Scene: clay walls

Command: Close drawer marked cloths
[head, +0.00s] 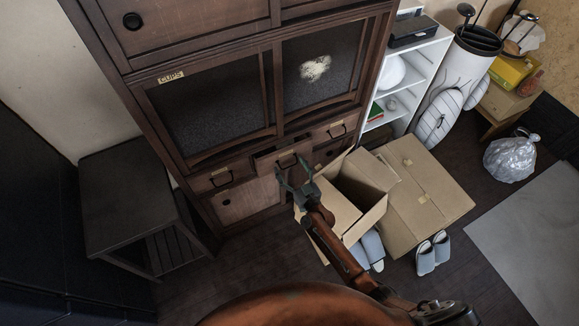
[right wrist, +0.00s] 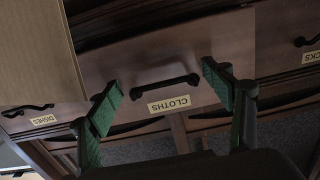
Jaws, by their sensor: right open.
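The drawer marked cloths (right wrist: 140,78) is in the middle of the right wrist view, with a dark bar handle (right wrist: 165,87) and a pale label (right wrist: 169,104). In the head view this middle drawer (head: 265,162) stands out from the cabinet front, past the drawers beside it. My right gripper (head: 292,174) is in front of it, open and empty. Its green-padded fingers show either side of the handle in the right wrist view (right wrist: 162,80). I cannot tell whether they touch the drawer. My left gripper is not in view.
The neighbouring drawers (head: 221,178) (head: 337,129) look shut; one is marked dishes (right wrist: 40,112). An open cardboard box (head: 340,210) stands close right of my right gripper. A flat carton (head: 425,190) and slippers (head: 433,254) lie farther right. A dark side table (head: 125,190) stands left.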

